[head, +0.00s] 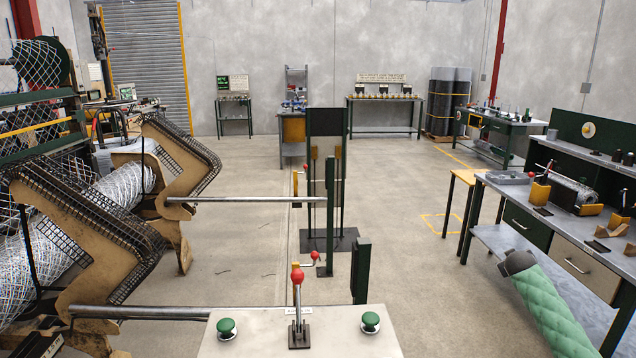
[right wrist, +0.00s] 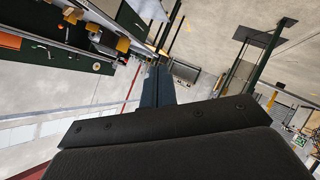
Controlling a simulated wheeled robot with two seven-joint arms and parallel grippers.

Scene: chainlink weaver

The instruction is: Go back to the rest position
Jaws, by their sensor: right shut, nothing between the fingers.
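My right gripper (right wrist: 158,72) shows in the right wrist view. Its two dark blue fingers lie together with nothing between them. They point toward the far wall, clear of the floor and the furniture. My left gripper is in neither view.
A machine with wire mesh (head: 35,250) stands at the left. A control panel (head: 250,342) with two green buttons and a red-knobbed lever is close in front. A dark stand (head: 327,190) rises behind it. A workbench (head: 490,185) is at the right. Floor between is open.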

